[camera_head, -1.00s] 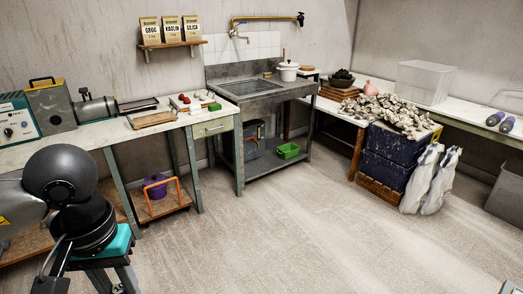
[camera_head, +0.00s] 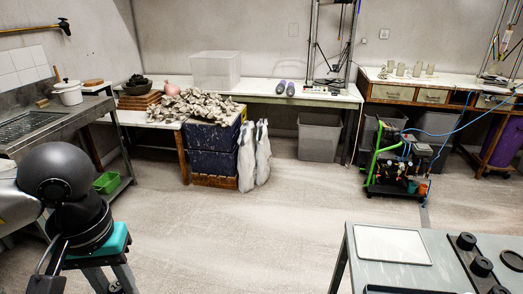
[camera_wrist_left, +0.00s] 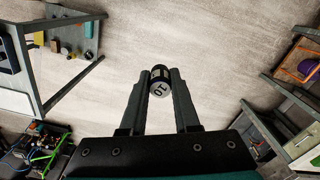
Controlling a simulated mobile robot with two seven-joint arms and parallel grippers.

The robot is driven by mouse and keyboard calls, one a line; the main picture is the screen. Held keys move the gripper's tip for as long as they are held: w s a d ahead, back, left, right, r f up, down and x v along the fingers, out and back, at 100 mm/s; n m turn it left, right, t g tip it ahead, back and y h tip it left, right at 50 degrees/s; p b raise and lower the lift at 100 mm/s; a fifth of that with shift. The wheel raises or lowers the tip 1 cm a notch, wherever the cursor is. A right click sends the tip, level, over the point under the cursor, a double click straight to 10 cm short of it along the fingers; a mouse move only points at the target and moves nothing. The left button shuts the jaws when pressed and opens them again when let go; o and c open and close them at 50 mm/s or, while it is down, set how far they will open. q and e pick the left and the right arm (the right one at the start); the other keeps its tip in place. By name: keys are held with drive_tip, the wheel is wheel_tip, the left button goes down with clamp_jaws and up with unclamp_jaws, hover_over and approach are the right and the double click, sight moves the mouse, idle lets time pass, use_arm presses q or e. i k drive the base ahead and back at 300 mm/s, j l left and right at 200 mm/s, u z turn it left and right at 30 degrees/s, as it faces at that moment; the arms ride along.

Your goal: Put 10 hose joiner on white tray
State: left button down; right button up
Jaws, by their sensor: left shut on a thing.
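My left gripper (camera_wrist_left: 160,76) is shut on a small dark cylinder with a pale end face marked "10", the 10 hose joiner (camera_wrist_left: 159,89). The fingers hold it from both sides above open floor. In the head view my left arm is at the lower left, and its fingertips are cut off or hidden. The white tray (camera_head: 392,244) lies flat and empty on a grey table (camera_head: 350,258) at the lower right, well away from my left gripper. My right gripper is not in view.
Dark round fittings on a strip (camera_head: 482,267) lie right of the tray. A wheeled cart with a green handle (camera_head: 397,165) stands beyond the table. White sacks (camera_head: 254,155) lean by blue crates (camera_head: 210,150). The floor between my arm and the table is clear.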

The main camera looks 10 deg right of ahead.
sight(366, 241)
drive_tip(key=i+z, duration=0.1)
drive_tip(key=z, duration=0.4)
drive_tip(key=i+j+z, duration=0.1)
drive_tip(key=z, duration=0.35)
drive_tip(key=i+j+z, duration=0.1)
drive_tip(key=z, duration=0.4)
drive_tip(key=i+j+z, duration=0.1)
drive_tip(key=z, duration=0.3)
drive_tip(key=i+j+z, duration=0.15)
drive_tip(key=z, duration=0.2)
drive_tip(key=i+j+z, duration=0.1)
drive_tip(key=z, duration=0.3)
drive_tip(key=j+z, duration=0.35)
drive_tip(key=i+l, duration=0.05)
drive_tip(key=l, duration=0.05)
